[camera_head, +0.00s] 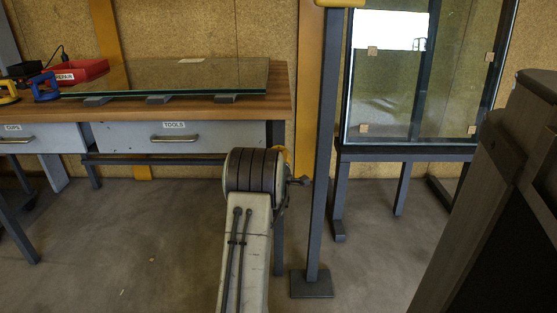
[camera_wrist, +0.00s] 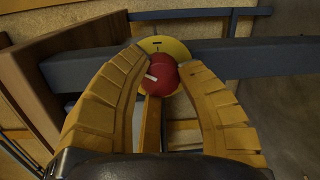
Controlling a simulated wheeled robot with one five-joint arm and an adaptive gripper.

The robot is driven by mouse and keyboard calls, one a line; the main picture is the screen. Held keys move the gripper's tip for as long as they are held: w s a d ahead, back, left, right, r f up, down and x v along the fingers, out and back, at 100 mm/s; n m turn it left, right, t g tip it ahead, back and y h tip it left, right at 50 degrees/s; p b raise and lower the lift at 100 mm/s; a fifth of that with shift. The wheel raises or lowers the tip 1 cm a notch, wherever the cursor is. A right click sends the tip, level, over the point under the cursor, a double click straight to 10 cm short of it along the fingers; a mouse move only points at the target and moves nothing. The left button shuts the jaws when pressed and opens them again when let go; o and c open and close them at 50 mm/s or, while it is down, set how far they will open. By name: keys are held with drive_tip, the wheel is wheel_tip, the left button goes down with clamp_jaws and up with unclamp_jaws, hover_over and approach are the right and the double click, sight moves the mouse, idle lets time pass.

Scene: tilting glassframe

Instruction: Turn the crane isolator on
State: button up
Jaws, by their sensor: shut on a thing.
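A red rotary knob (camera_wrist: 167,78) sits on a round yellow plate (camera_wrist: 158,46) in the wrist view. It appears to be the isolator switch, mounted on a dark grey beam (camera_wrist: 255,58). A white pointer mark on the knob points toward the left. A small dark mark shows on the plate above the knob. My gripper (camera_wrist: 162,61) has its two yellow ribbed fingers closed around the knob, one on each side.
A grey post (camera_head: 322,150) stands right of my arm on a base plate. The workbench (camera_head: 280,95) at left carries a glass pane (camera_head: 170,78), a red REPAIR tray (camera_head: 82,71) and suction cups. A glass frame stand (camera_head: 410,153) is at back right. Floor at front left is clear.

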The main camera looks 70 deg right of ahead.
drive_tip(key=shift+r+m, duration=0.2)
drive_tip(key=shift+m, duration=0.2)
drive_tip(key=o, duration=1.2)
drive_tip(key=shift+f, duration=0.15)
drive_tip(key=shift+v, duration=5.9)
drive_tip(key=shift+o, duration=0.2)
